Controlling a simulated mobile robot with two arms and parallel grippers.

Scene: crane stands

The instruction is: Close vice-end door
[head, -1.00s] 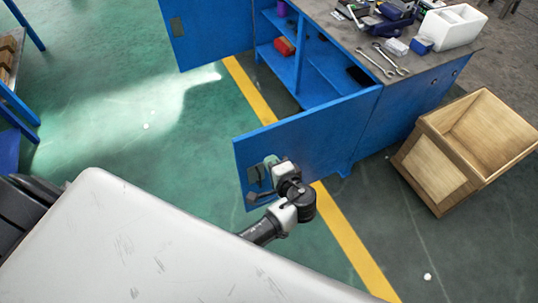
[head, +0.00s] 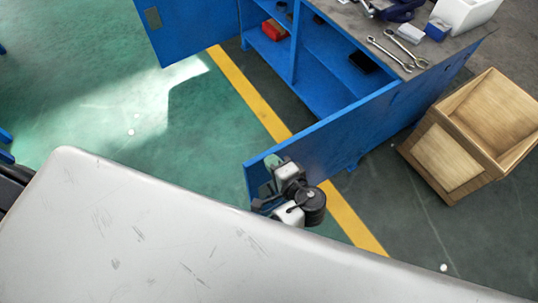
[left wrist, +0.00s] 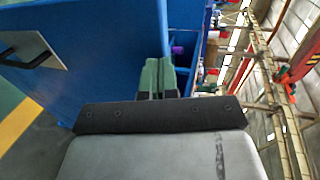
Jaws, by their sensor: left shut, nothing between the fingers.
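The blue workbench (head: 330,85) has two open doors. The near door (head: 330,135) stands swung out from the bench, with its free edge toward me; the far door (head: 195,25) is also open. My left gripper (head: 272,163) is shut and empty at the near door's free end. In the left wrist view its green fingertips (left wrist: 158,75) are close to the edge of the blue door (left wrist: 100,50), beside its outer face with the handle plate (left wrist: 25,50). I cannot tell whether they touch. A blue vice (head: 400,8) is partly visible on the bench top. My right gripper is out of view.
A wooden crate (head: 410,152) stands on the floor right of the near door. Wrenches (head: 390,52) and a white holder (head: 465,12) lie on the bench top. A red object (head: 274,30) is on a cabinet shelf. The green floor left of the near door is clear.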

